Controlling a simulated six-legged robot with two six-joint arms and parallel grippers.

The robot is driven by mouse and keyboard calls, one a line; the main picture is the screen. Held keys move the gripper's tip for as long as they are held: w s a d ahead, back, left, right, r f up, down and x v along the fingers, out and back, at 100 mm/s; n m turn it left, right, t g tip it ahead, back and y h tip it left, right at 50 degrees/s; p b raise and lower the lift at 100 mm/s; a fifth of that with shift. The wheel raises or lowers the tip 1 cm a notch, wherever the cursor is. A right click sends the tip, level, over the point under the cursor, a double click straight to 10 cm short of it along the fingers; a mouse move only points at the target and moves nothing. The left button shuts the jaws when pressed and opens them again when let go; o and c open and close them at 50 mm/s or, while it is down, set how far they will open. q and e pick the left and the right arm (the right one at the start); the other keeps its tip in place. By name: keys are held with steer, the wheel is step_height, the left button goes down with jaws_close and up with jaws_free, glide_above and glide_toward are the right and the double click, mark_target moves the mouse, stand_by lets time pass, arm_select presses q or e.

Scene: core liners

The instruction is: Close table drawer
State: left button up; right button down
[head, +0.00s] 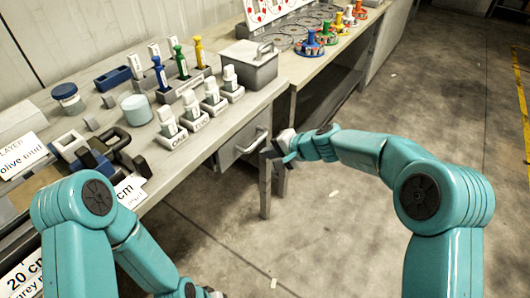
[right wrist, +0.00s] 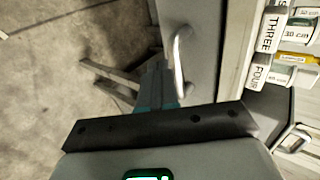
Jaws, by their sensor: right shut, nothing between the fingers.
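The table drawer (head: 232,150) is a grey front panel under the edge of the workbench, with a pale bar handle (head: 253,141). I cannot tell how far out it stands. In the right wrist view the drawer front (right wrist: 197,85) and its metal handle (right wrist: 181,62) show just beyond my gripper. My right gripper (head: 277,152) is shut and empty, just right of the handle in the head view; I cannot tell whether it touches the drawer. My left gripper is out of view.
The workbench top (head: 175,155) holds labelled white blocks (head: 212,98), a grey lidded box (head: 250,65), a pale cup (head: 137,109) and dark clamps. A table leg (head: 265,190) stands below the drawer. The concrete floor (head: 330,225) in front is mostly clear.

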steer(key=v, duration=1)
steer(key=s+d+f+n+g+h+p, duration=0.1)
steer(key=s+d+f+g+h+p, duration=0.15)
steer(key=s+f, duration=0.45)
steer(key=s+d+f+g+h+p, duration=0.15)
steer(key=s+f+p, duration=0.3)
steer(key=f, duration=0.45)
steer(key=s+f+n+p, duration=0.2)
steer(key=s, duration=0.8)
steer(key=s+f+n+g+p, duration=0.1)
steer(key=s+f, duration=0.1)
steer(key=s, duration=0.7)
steer(key=shift+s+d+f+n+h+p, duration=0.3)
steer(key=shift+s+d+f+n+p, duration=0.1)
steer(key=shift+d, duration=0.1)
